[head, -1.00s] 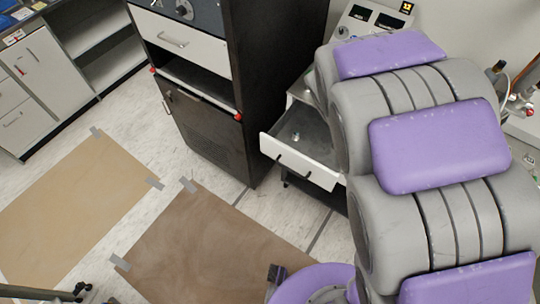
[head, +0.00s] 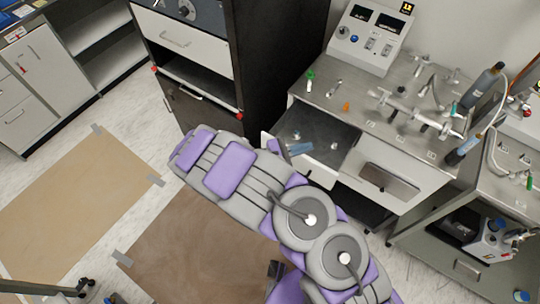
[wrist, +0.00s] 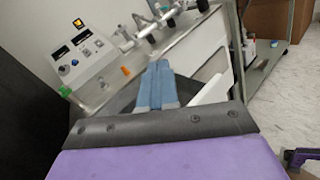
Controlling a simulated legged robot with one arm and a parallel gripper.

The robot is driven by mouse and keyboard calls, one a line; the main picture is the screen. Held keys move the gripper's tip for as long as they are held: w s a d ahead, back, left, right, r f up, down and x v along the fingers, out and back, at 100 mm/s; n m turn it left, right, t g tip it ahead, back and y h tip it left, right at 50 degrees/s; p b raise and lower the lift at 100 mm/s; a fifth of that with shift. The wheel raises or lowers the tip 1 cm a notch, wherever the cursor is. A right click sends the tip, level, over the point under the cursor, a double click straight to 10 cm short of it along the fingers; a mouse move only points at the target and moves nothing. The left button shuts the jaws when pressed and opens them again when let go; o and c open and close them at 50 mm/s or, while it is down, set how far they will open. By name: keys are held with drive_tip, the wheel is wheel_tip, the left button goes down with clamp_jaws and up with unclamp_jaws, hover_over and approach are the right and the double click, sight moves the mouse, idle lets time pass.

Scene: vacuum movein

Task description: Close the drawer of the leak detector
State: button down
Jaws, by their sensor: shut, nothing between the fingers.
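The leak detector is a grey-topped bench cabinet (head: 375,110) with a control box (head: 369,39) at its back, also in the wrist view (wrist: 82,57). Its left drawer (head: 325,136) is pulled open, showing a grey inside with small items.
A tall dark cabinet (head: 277,60) stands close to the left of the drawer. Valves and pipes (head: 425,110) stand on the benchtop. A cart (head: 470,235) is at right. Brown mats (head: 75,205) lie on the floor at left.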

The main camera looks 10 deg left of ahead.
drive_tip(key=s+a+f+n+t+y, duration=0.4)
drive_tip(key=a+f+n, duration=0.1)
drive_tip(key=a+f, duration=0.3)
drive_tip(key=s+a+f+n+t+y, duration=0.3)
drive_tip(key=s+a+f+n+y, duration=0.25)
drive_tip(key=a+f, duration=0.3)
drive_tip(key=b+x, duration=0.1)
drive_tip(key=x, duration=1.3)
drive_tip(key=shift+w+d+h, duration=0.2)
drive_tip(key=shift+d+h, duration=0.15)
drive_tip(key=shift+d, duration=0.05)
